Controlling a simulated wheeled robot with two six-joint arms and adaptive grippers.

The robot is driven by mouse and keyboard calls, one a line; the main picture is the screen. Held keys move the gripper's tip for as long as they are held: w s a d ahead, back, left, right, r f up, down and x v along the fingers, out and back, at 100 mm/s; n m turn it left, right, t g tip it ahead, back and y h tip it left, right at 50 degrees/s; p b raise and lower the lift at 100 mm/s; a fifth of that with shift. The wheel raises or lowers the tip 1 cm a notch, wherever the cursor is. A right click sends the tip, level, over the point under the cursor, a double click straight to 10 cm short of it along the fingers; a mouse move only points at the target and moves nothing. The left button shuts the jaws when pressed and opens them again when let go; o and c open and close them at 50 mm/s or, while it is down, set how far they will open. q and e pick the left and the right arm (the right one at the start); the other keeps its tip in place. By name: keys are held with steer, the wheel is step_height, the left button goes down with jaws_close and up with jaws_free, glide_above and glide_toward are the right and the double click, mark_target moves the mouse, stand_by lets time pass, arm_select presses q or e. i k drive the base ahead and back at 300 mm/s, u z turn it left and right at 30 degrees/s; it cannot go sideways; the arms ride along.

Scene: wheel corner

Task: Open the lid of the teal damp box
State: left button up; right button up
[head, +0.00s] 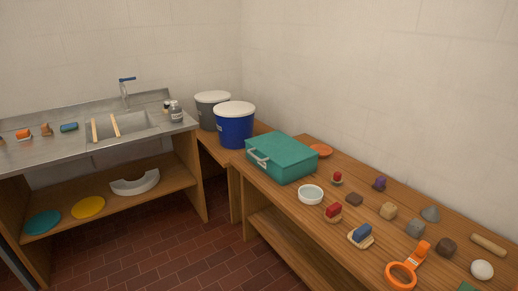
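The teal damp box (281,163) stands on the wooden bench, near its far left end. Its lid (283,146) is closed. A pale grey handle (259,159) is on the side that faces the left of the picture. Neither of my grippers shows in the head view.
A white bowl (310,195) stands just in front of the box, and an orange disc (321,150) lies behind it. Blue (234,125) and grey (211,111) buckets stand to its left. Several small tools and lumps cover the bench's right. The tiled floor (190,255) is clear.

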mark_target(284, 151)
steer(key=u, duration=0.05)
steer(key=k, duration=0.25)
steer(key=u, duration=0.55)
steer(key=i, duration=1.3)
steer(key=z, duration=1.25)
steer(key=i, duration=0.65)
steer(key=z, duration=0.65)
